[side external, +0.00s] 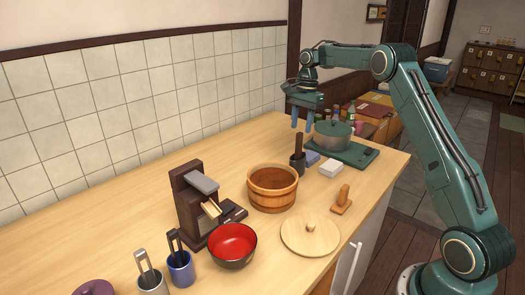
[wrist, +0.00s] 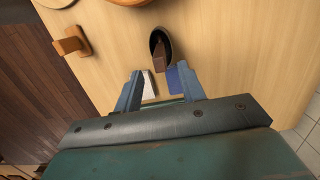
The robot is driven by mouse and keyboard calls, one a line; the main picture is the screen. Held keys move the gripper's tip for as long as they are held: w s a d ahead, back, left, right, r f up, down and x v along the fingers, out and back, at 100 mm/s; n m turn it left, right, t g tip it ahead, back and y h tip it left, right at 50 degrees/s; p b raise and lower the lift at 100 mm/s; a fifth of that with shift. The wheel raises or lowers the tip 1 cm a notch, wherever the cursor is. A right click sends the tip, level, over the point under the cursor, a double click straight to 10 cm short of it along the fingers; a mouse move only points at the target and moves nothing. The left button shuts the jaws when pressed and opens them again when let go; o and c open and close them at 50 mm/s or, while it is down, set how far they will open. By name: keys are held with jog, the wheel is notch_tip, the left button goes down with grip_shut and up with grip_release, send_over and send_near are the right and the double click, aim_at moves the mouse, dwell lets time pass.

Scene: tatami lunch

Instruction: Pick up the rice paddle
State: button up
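A dark brown, flat wooden piece, which looks like the rice paddle (side external: 298,145), stands upright in a small black cup (side external: 298,165) behind the wooden tub. In the wrist view the brown piece (wrist: 160,57) leans out of the dark cup (wrist: 155,36), just beyond my fingertips. My gripper (side external: 302,126) is raised above the counter, behind the cup in the side view, with its blue fingers pointing down. In the wrist view my gripper (wrist: 160,72) is open, its fingers apart with nothing held between them.
A white block (side external: 331,168) and a blue block (side external: 312,157) lie beside the cup. A green pot (side external: 332,134) stands on a dark green board to the right. The wooden tub (side external: 272,198), a small wooden stand (side external: 341,208) and a round lid (side external: 309,239) are nearer.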

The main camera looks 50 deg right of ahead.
jog(key=shift+f, duration=0.1)
jog(key=shift+a+f, duration=0.15)
jog(key=shift+f, duration=0.55)
jog(key=shift+f, duration=0.1)
send_over(297, 160)
jog(key=shift+w+d+f, duration=0.1)
jog(key=shift+d+f, duration=0.05)
jog(key=shift+f, duration=0.8)
jog(key=shift+w+d+f, duration=0.1)
jog(key=shift+d+f, duration=0.05)
jog(key=shift+f, duration=0.75)
jog(key=shift+d+f, duration=0.15)
jog(key=shift+f, duration=0.8)
grip_shut()
